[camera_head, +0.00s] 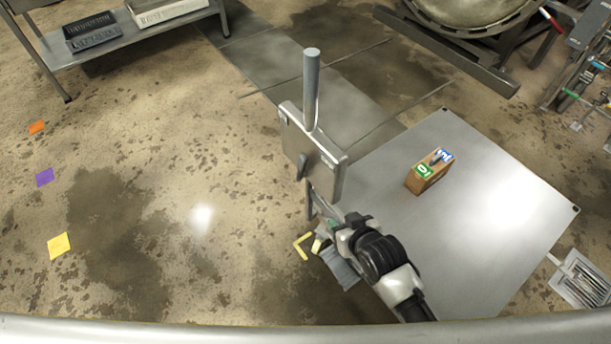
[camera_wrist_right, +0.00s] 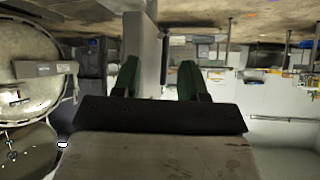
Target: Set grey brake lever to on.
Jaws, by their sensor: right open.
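A grey upright lever (camera_head: 311,85) with a round-ended handle rises from a metal box (camera_head: 318,158) left of centre in the head view. A small dark grip (camera_head: 301,168) sits on the box's near face. I cannot read any on or off marking. My right gripper (camera_head: 318,207) is at the lower edge of the box, below the lever and apart from its handle. In the right wrist view its green-tipped fingers (camera_wrist_right: 157,80) are spread and nothing is clearly between them. A pale grey upright part (camera_wrist_right: 140,45) stands just beyond the left finger. My left gripper is out of view.
A flat metal table (camera_head: 490,215) lies right of the lever, with a small wooden box (camera_head: 430,173) bearing green and blue labels on it. A low bench (camera_head: 135,40) stands at upper left, a large round vessel (camera_head: 475,10) at upper right.

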